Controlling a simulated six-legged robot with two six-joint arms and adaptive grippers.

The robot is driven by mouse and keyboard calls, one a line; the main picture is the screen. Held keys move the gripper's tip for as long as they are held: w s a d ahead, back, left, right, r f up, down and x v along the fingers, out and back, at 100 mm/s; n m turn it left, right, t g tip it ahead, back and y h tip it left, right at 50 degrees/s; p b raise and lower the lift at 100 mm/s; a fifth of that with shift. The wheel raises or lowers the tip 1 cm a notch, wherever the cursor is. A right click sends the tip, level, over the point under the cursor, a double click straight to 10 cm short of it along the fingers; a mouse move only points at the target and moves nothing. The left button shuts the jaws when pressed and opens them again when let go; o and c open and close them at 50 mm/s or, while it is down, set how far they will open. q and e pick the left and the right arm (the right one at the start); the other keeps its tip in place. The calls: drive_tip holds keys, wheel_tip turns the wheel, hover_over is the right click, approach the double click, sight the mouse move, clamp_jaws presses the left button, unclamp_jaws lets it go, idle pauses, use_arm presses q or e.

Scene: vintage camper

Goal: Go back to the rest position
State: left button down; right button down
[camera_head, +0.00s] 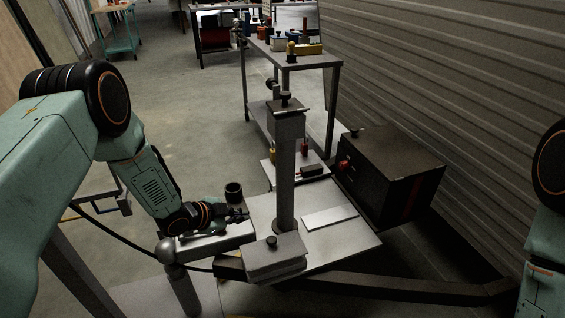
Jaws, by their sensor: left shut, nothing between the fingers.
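My left arm comes in from the left, and its gripper (240,216) is shut with nothing visible between the fingers. It is over the left part of a grey metal stand, just below a small black cup (233,192) in the picture. I cannot tell whether the gripper touches the stand. My right arm shows only in part at the right edge, and its gripper is out of view.
A grey upright column (287,175) stands beside the left gripper, over a flat plate (352,242). A dark box (392,172) is to the right, by a ribbed wall (450,80). A metal bench (330,62) holds several items. Open floor (190,95) lies at the upper left.

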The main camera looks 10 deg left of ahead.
use_arm(q)
drive_tip(key=s+d+f+n+g+y, duration=0.1)
drive_tip(key=s+f+n+g, duration=0.1)
drive_tip(key=s+f+n, duration=0.5)
drive_tip(key=s+d+n+g+y, duration=0.2)
drive_tip(key=s+n, duration=0.2)
drive_tip(key=s, duration=0.8)
drive_tip(key=s+r+n+g+y, duration=0.1)
drive_tip(key=s+g, duration=0.4)
drive_tip(key=s, duration=1.6)
drive_tip(key=shift+s+d+r+n+y, duration=0.2)
drive_tip(key=shift+s+n+y, duration=0.3)
drive_tip(key=shift+n, duration=0.5)
drive_tip(key=shift+w+a, duration=0.1)
